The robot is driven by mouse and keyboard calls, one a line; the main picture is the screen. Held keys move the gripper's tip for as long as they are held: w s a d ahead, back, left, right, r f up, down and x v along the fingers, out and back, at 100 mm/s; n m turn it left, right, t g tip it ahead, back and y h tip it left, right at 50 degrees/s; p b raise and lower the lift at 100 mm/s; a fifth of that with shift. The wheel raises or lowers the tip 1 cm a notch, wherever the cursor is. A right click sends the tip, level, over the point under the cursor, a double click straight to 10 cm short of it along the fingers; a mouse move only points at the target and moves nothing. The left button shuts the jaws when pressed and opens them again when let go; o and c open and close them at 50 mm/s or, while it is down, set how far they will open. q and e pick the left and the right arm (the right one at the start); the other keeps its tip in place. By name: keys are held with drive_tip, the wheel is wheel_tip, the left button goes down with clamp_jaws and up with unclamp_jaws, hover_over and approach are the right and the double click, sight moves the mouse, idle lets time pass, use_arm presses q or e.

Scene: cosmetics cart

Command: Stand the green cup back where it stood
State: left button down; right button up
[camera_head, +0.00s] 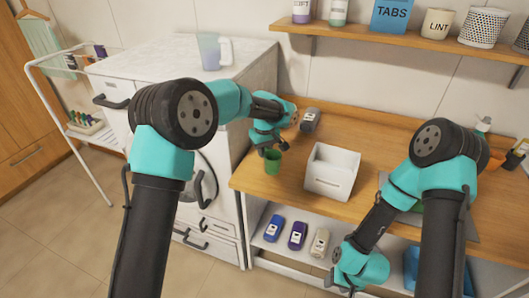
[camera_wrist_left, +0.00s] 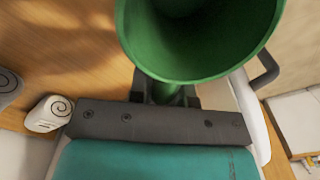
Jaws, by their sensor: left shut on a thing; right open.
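The green cup (camera_head: 272,164) is in my left gripper (camera_head: 268,150), above or on the left end of the wooden counter (camera_head: 350,125). I cannot tell whether its base touches the wood. In the left wrist view, the cup (camera_wrist_left: 195,45) fills the top middle with its open mouth towards the camera. The left fingers are shut on its lower part and mostly hidden by it. My right gripper (camera_head: 341,283) is low in front of the counter, beside the lower shelf. It is open and small in view, with no object seen in it.
A white bin (camera_head: 332,171) stands just right of the cup, and a grey bottle (camera_head: 310,119) lies behind. A white washing machine (camera_head: 165,85) with a jug (camera_head: 212,52) on top is left. Several bottles (camera_head: 298,235) lie on the shelf below.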

use_arm(q)
drive_tip(key=w, duration=0.4)
drive_tip(key=shift+w+a+f, duration=0.1)
drive_tip(key=shift+f, duration=0.1)
drive_tip(key=shift+f, duration=1.75)
drive_tip(key=shift+f, duration=0.15)
drive_tip(key=c, duration=1.1)
unclamp_jaws()
drive_tip(key=shift+o, duration=0.2)
wheel_tip(320, 180, up, 12)
